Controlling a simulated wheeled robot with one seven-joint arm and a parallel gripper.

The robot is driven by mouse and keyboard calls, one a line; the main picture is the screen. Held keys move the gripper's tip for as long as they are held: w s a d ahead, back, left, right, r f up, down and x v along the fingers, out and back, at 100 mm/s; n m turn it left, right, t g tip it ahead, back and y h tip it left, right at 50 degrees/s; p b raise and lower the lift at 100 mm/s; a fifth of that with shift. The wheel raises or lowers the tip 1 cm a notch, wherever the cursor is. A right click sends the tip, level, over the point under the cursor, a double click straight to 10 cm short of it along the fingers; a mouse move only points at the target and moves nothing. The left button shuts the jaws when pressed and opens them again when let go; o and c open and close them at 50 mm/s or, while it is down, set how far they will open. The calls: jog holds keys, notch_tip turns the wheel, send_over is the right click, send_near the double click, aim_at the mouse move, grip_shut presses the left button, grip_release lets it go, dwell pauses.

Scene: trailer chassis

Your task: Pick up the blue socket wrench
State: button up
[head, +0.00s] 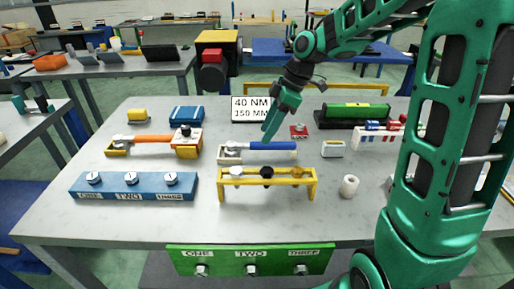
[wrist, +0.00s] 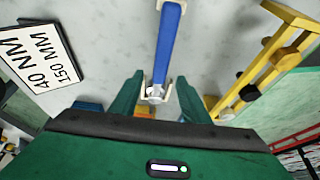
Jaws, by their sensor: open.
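The blue socket wrench (head: 272,146) lies across the middle of the table. Its blue handle points right and its metal head rests at a pale holder (head: 230,153) on the left. In the wrist view, the blue handle (wrist: 168,45) runs from the top edge down to the metal end, which shows between my two fingers. My gripper (head: 269,136) is open above the wrench in the head view, fingers pointing down. In the wrist view, the gripper (wrist: 157,95) shows a clear gap between its fingers, with nothing held.
A yellow rack (head: 268,182) stands just in front of the wrench. An orange-handled wrench (head: 150,139) lies to the left. The 40 NM sign (head: 251,108) stands behind. A blue block with knobs (head: 133,187) sits front left, and a white cylinder (head: 349,186) front right.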

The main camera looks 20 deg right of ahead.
aim_at(260, 144)
jog(key=shift+x, duration=3)
grip_shut()
